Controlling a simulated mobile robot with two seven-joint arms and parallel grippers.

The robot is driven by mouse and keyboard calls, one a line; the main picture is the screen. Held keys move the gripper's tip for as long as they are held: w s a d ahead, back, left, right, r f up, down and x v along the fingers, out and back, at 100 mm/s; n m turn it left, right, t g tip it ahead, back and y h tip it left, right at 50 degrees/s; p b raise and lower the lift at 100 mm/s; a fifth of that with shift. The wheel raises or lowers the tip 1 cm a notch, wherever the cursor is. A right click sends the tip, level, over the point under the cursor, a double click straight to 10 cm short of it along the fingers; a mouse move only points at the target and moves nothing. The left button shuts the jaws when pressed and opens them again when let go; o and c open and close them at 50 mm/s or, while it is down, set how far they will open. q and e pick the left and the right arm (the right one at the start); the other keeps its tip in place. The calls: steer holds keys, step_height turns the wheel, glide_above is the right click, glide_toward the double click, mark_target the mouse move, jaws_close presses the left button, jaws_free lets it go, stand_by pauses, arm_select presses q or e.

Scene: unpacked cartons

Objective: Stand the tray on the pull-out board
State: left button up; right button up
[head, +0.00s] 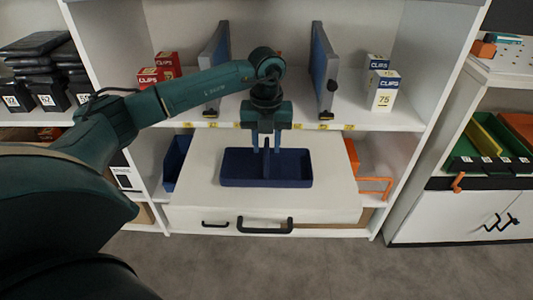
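The tray (236,182) is dark blue with two compartments and a divider (266,170) between them. It appears to lie flat on the white pull-out board (330,200), which sticks out below the shelf. My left gripper (266,149) points straight down over the tray's back half. Its two fingers are apart, one on either side of the divider's line, with a visible gap. Whether the fingertips touch the tray I cannot tell. My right gripper is not in view.
The board has a black handle (265,230) at its front. Upright grey-blue dividers (322,68) stand on the shelf on both sides of my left wrist. Red boxes (167,64) and white CLIPS boxes (384,92) stand there too. An orange frame (376,188) is right of the board.

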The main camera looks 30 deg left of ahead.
arm_select(q)
step_height(320, 180, up, 6)
steer(key=shift+r+p, duration=0.15)
steer(key=shift+p, duration=0.2)
steer(key=s+d+f+m+g+h, duration=0.1)
steer(key=s+d+f+m+h, duration=0.15)
steer(key=d, duration=0.45)
steer(key=s+d+f+m+g+h, duration=0.15)
steer(key=s+d+h, duration=0.25)
steer(key=d, duration=0.4)
steer(key=s+d+f+m+h, duration=0.1)
steer(key=s+d+f+h, duration=0.15)
steer(key=d, duration=0.45)
steer(key=s+d+r+n+t+h, duration=0.6)
steer(key=d+r+n+t+h, duration=0.3)
steer(key=h, duration=0.4)
steer(key=s+a+f+n+t+y, duration=0.2)
steer(key=a+f+n+y, duration=0.4)
steer(key=n, duration=0.5)
steer(key=s+a+f+n+t+y, duration=0.2)
steer(key=a+f+n+t+y, duration=0.3)
steer(key=n+y, duration=0.6)
steer(key=a+f, duration=0.2)
steer(key=a, duration=0.1)
steer(key=shift+s+f, duration=0.15)
steer(key=shift+f, duration=0.15)
